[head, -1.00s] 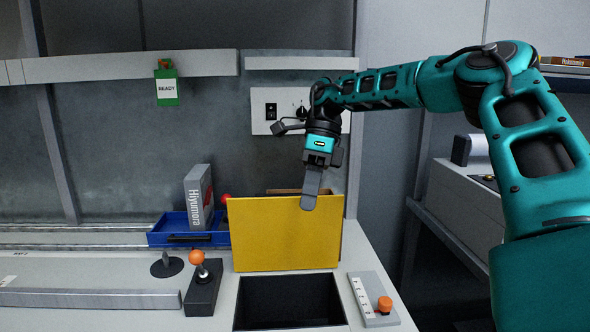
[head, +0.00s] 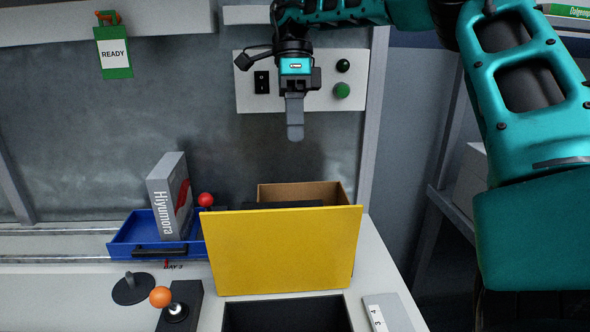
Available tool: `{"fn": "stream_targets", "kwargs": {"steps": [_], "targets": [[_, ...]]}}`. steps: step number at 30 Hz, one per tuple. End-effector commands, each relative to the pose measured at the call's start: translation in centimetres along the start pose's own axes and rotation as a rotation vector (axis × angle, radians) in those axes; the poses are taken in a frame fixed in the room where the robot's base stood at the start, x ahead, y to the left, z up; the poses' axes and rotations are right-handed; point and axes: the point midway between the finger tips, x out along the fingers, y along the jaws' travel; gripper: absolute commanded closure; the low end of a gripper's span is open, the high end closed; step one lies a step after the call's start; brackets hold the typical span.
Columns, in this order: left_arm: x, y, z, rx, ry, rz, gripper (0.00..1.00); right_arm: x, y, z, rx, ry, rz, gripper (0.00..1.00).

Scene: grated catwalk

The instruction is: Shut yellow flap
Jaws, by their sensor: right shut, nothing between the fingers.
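The yellow flap (head: 282,252) stands up, raised behind a dark rectangular opening (head: 286,314) in the light worktop. My right gripper (head: 295,138) is shut and empty. In the picture it hangs above the flap's top edge, in front of the switch panel, clear of the flap. How far behind or in front of the flap it is, I cannot tell exactly. My left gripper is not in view.
A cardboard box (head: 300,192) stands behind the flap. To its left are a blue tray (head: 125,238) with a grey box (head: 168,197), a red ball knob (head: 206,199) and an orange-knobbed lever (head: 161,297). A switch panel (head: 262,100) is on the wall.

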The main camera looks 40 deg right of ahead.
Motion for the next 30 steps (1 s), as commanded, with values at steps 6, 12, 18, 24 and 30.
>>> {"fn": "stream_targets", "kwargs": {"steps": [6,12,18,24,30], "targets": [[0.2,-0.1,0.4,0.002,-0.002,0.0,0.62,1.6,0.0,0.0,-0.003,0.005,0.001,1.0],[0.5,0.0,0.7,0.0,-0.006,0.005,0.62,5.3,0.1,0.0,-0.003,0.004,0.002,1.0],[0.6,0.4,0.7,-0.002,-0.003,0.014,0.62,8.4,0.1,0.0,-0.002,0.004,0.002,1.0],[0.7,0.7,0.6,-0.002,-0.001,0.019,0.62,9.8,0.0,0.0,-0.001,0.003,-0.001,1.0],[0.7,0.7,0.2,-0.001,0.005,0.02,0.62,10.0,0.1,0.0,-0.001,0.003,-0.001,1.0]]}}
